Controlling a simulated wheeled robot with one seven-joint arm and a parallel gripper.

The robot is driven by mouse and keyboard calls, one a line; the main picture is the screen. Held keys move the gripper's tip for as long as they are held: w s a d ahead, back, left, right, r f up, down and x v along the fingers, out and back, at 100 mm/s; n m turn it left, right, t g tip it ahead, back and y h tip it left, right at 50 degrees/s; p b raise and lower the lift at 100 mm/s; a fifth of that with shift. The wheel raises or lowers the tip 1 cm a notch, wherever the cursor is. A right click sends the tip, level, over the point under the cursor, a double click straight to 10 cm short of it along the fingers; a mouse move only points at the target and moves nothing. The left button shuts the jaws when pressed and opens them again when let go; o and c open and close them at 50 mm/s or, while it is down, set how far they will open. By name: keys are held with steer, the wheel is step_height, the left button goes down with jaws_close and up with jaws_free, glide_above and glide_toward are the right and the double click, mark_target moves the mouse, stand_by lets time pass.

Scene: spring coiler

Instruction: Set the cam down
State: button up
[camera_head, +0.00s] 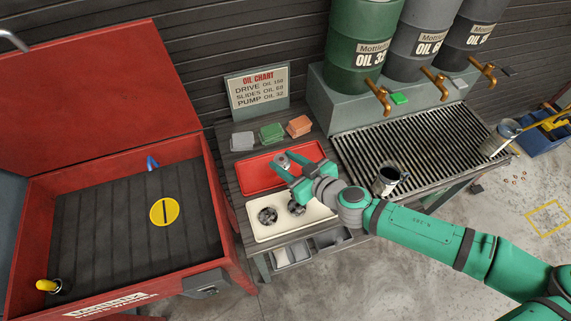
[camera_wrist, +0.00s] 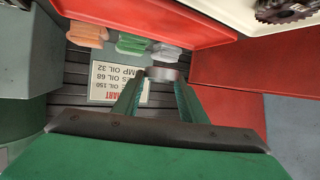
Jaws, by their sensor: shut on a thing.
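My gripper (camera_head: 290,168) is shut on a small grey metal piece, which I take to be the cam (camera_head: 282,160). The cam also shows between the fingertips in the wrist view (camera_wrist: 163,73); its full shape is partly hidden by the fingers. In the head view the gripper and cam are over the red tray (camera_head: 258,176), near its middle. I cannot tell the exact height, but the cam looks held above the tray. A cream tray (camera_head: 262,237) lies in front of the red one and holds dark toothed parts (camera_head: 267,215).
Grey, green and orange cloths (camera_head: 272,132) lie behind the red tray, before an oil chart (camera_head: 257,90). A metal jug (camera_head: 388,180) stands right on the drain grate (camera_head: 415,140). An open red chest (camera_head: 225,270) stands left. The red tray's left part is bare.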

mark_target(285, 160)
steer(key=w+f, duration=0.4)
steer(key=shift+f, duration=0.4)
steer(key=f, duration=0.3)
steer(key=shift+w, duration=0.25)
steer(key=shift+s+f, duration=0.2)
steer(key=shift+f, duration=0.1)
steer(key=o, duration=0.9)
steer(key=shift+f, duration=0.1)
steer(key=shift+o, duration=1.4)
steer(key=shift+d, duration=0.1)
